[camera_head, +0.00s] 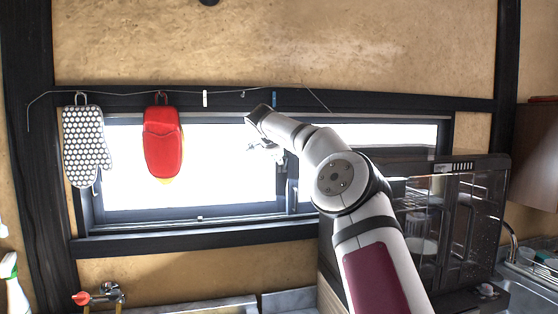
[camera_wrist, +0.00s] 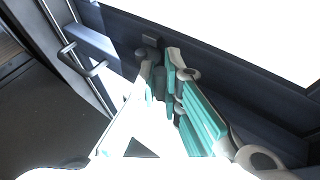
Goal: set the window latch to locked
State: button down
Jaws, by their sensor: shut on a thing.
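The window (camera_head: 190,170) has a dark frame and bright panes, and it fills the middle of the head view. My gripper (camera_head: 268,150) is in front of the panes near the meeting frames, small and washed out there. In the wrist view my gripper (camera_wrist: 160,72), with teal pads, is closed around a small dark piece, which looks like the window latch (camera_wrist: 158,84). A small grey block (camera_wrist: 150,41) sits on the frame just beyond the fingertips. The fingers hide much of the latch, and I cannot tell its setting.
A polka-dot oven mitt (camera_head: 86,146) and a red mitt (camera_head: 162,140) hang from a wire left of my arm. A dark dish cabinet (camera_head: 470,220) stands at the right, close to my arm. A tap (camera_head: 105,293) is at the lower left.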

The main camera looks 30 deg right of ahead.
jog(key=c, duration=1.7)
grip_release()
jog(key=shift+w+d, duration=0.1)
jog(key=v, duration=1.2)
jog(key=shift+f, duration=0.1)
